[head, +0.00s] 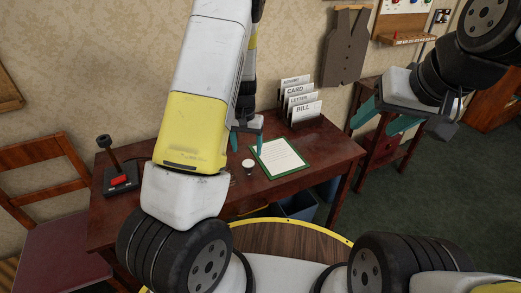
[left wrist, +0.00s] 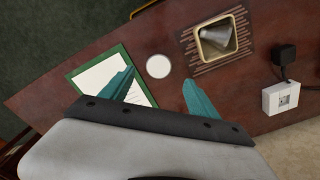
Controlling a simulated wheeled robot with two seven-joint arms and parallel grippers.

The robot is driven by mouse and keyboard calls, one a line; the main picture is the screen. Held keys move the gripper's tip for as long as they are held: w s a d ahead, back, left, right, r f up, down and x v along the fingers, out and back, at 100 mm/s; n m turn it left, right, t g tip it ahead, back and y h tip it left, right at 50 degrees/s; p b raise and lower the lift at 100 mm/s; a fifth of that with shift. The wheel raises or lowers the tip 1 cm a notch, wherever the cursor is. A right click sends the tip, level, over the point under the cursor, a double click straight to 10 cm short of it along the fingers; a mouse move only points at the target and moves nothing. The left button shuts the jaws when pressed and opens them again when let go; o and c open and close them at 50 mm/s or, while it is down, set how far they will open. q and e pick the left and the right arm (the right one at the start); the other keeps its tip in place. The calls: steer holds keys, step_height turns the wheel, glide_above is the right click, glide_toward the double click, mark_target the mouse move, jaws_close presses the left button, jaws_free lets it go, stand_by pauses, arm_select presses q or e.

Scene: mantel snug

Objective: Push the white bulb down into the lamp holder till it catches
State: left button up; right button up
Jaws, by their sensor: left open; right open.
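The white bulb (head: 248,163) stands upright on the dark red desk (head: 325,150), just left of a green-edged sheet. A small narrow part shows under it; I cannot tell whether this is the lamp holder. From above, the bulb is a white disc in the left wrist view (left wrist: 158,66), and hides whatever is beneath. My left gripper (head: 247,151) is open and empty behind and above the bulb. In the left wrist view the bulb shows just beyond the gap between its teal fingertips (left wrist: 158,80). My right gripper (head: 371,130) is open and empty, off the desk's right side.
The green-edged sheet (head: 280,157) and a letter rack (head: 302,105) lie to the right. A brass-rimmed square fitting (left wrist: 238,17) and a white box with a black plug (left wrist: 285,98) are near the bulb's other side. A red-buttoned lever box (head: 118,180) stands far left.

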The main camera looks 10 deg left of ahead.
mark_target(248, 163)
arm_select(q)
steer(key=shift+f, duration=0.2)
steer(key=shift+f, duration=1.3)
steer(key=shift+d+f, duration=0.15)
steer(key=shift+f, duration=2.45)
steer(key=shift+c, duration=0.4)
steer(key=c, duration=1.3)
